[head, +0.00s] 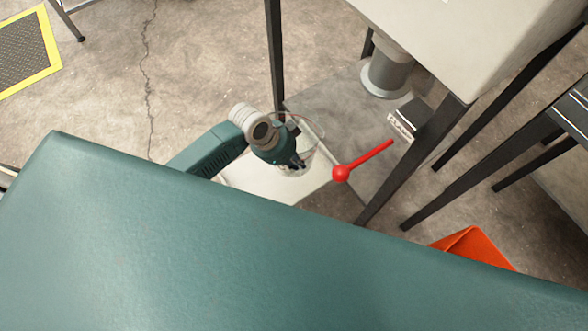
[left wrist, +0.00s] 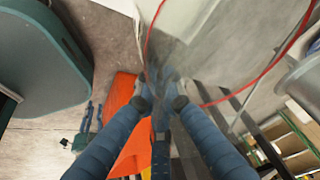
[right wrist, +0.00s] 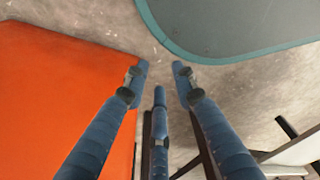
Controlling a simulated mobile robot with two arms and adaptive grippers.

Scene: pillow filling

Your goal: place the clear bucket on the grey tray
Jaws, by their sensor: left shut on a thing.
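The clear bucket (head: 312,147) is see-through and shows in the head view at my left gripper (head: 296,163). In the left wrist view my left gripper (left wrist: 163,92) is shut on the bucket's wall; a thin red curve there looks like its rim. A flat grey surface (head: 345,105), which looks like the grey tray, lies under the machine, behind and right of the bucket. I cannot tell whether the bucket touches anything below. My right gripper (right wrist: 160,69) is open and empty in the right wrist view and does not show in the head view.
A pale panel (head: 250,178) shows below the bucket. A red ball-ended lever (head: 341,173) sticks out just right of it. The machine has a grey nozzle (head: 387,76) and dark legs (head: 275,50). An orange bin (head: 470,246) stands at right, also in the right wrist view (right wrist: 60,95).

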